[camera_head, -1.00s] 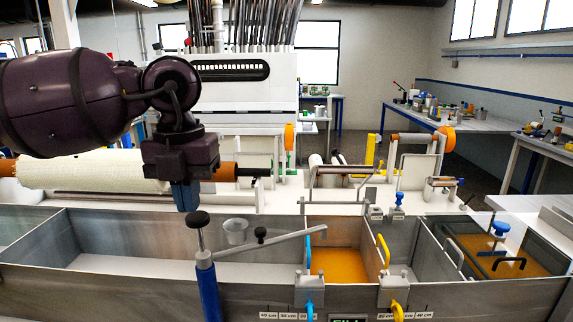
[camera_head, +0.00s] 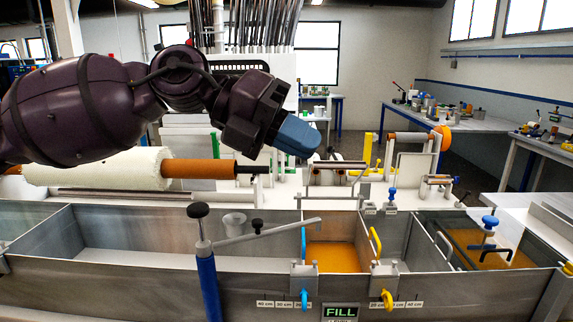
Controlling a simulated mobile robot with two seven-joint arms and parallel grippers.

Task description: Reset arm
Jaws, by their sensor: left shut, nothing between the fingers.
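My left arm comes in from the left in the head view. Its gripper (camera_head: 298,136) has blue fingers that are shut with nothing between them. It hangs in the air above the white machine deck behind the resin bath, pointing right and slightly down, clear of everything nearby. My right gripper does not show. The metal resin bath (camera_head: 130,264) runs across the front. Amber resin (camera_head: 335,256) lies in its middle compartment, and more amber liquid (camera_head: 480,247) lies in the right one.
A blue post (camera_head: 208,285) with a black knob and a grey lever stands at the bath's front. A white roll (camera_head: 95,168) on an orange core lies behind the bath. Blue (camera_head: 303,243) and yellow (camera_head: 375,243) handles rise beside the middle compartment. Side benches stand at right.

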